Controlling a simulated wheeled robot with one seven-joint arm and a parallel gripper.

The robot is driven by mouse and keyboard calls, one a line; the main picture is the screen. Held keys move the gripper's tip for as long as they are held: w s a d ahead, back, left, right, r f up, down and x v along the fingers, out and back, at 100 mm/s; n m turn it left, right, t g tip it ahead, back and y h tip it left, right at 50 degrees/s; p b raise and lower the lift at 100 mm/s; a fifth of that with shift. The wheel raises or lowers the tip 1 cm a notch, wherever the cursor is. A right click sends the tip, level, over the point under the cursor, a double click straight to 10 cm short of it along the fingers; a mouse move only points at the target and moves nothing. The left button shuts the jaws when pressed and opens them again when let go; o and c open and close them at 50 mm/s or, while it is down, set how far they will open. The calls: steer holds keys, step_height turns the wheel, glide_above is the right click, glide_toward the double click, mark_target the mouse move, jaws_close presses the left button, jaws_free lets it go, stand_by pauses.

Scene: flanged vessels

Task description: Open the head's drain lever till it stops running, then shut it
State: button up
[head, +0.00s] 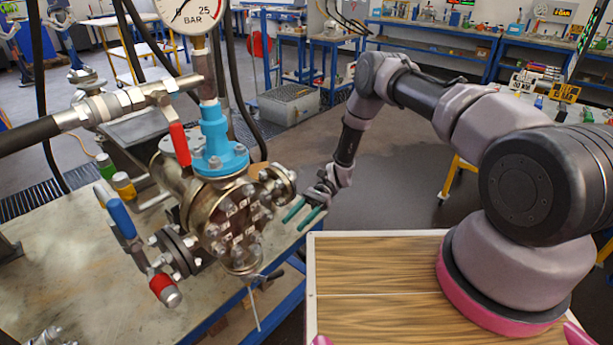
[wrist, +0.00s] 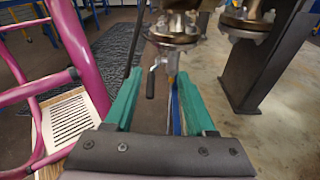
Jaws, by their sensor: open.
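The flanged metal vessel head (head: 232,215) stands over the bench at left in the head view, with a blue collar on top. A small drain valve (head: 243,277) hangs under it; a thin pale line runs down from there, and I cannot tell whether it is liquid or a rod. In the wrist view, the drain lever (wrist: 150,84) hangs below a flange, with a dark grip pointing down. My gripper (head: 301,214) is open and empty, right of the vessel. In the wrist view the lever shows between the green fingers (wrist: 160,84), apparently beyond them and untouched.
A pressure gauge (head: 190,12) stands above the vessel. Red (head: 180,144) and blue (head: 121,218) handles and a black hose (head: 30,135) are at its left. The bench (head: 70,240) has a blue frame. A wooden top (head: 375,285) lies at right; open floor lies behind my gripper.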

steer(key=w+d+r+n+t+h, duration=0.1)
steer(key=w+r, duration=0.4)
steer(key=r, duration=0.6)
steer(key=shift+w+d+r+n+t+h, duration=0.4)
steer(key=shift+d+t+h, duration=0.1)
steer(key=shift+d, duration=0.4)
